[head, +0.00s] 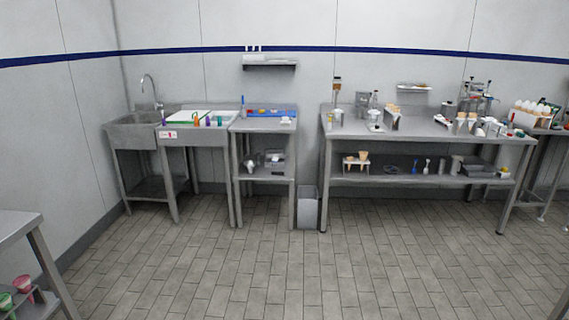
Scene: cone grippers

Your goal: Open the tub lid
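I cannot make out a tub with a lid for certain at this distance. A white flat panel with green edges (205,117) lies on the counter right of the sink; I cannot tell whether it is a lid or a board. Several small coloured items stand along its front, among them an orange one (196,121). Neither of my grippers is in view.
A sink (135,130) stands at the back left. A narrow steel table (260,126) with a blue tray (285,112) is right of it. A table corner (15,225) is at front left. The tiled floor (300,275) is clear.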

